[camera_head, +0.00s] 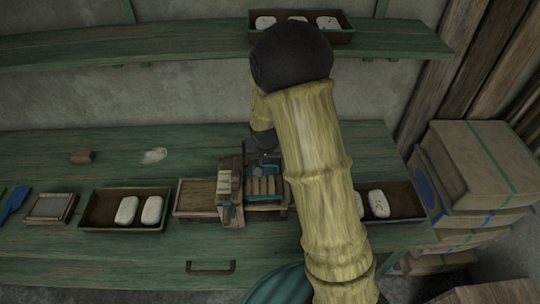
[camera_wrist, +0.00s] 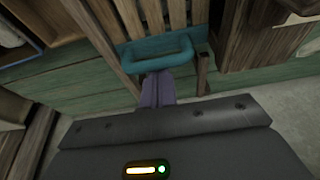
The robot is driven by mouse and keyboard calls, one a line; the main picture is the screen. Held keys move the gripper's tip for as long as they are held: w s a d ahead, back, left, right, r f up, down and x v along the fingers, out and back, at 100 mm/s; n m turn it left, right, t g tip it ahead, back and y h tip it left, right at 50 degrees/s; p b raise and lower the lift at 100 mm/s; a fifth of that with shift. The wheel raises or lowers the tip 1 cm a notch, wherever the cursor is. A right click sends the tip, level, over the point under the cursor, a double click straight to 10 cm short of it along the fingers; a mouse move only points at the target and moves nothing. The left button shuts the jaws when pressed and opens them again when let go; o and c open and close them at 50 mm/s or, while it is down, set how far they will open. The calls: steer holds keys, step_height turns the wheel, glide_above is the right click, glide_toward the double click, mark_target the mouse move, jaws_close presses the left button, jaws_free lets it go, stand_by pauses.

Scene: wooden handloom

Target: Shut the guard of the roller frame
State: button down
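The roller frame (camera_head: 231,199) is a small wooden frame standing on the green bench, partly hidden by my arm. At its right is a slatted wooden panel (camera_head: 265,188), which looks like the guard, with teal parts along it. In the wrist view the slats (camera_wrist: 152,16) show close up with a teal bar handle (camera_wrist: 158,54) across their near end. I cannot tell how far the guard stands open. My gripper (camera_wrist: 157,76) has its fingers together, with the tips at the handle's near edge. Whether they touch the handle is unclear. In the head view my gripper is mostly hidden.
A shallow wooden tray (camera_head: 191,210) adjoins the frame's left side. A dark tray (camera_head: 96,208) with two white pieces lies further left; another (camera_head: 402,214) lies right, behind my arm. A shelf (camera_head: 160,46) overhangs the bench. Boxes (camera_head: 475,165) are stacked at the right.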

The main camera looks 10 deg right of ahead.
steer(key=shift+s+a, duration=0.25)
steer(key=shift+s, duration=0.45)
steer(key=shift+f, duration=0.1)
steer(key=shift+d, duration=0.2)
steer(key=shift+w+d+f, duration=0.1)
steer(key=shift+w+f, duration=0.05)
steer(key=shift+w, duration=0.45)
step_height(320, 180, up, 9)
steer(key=b, duration=0.1)
steer(key=shift+w+r, duration=0.15)
steer(key=shift+r, duration=0.05)
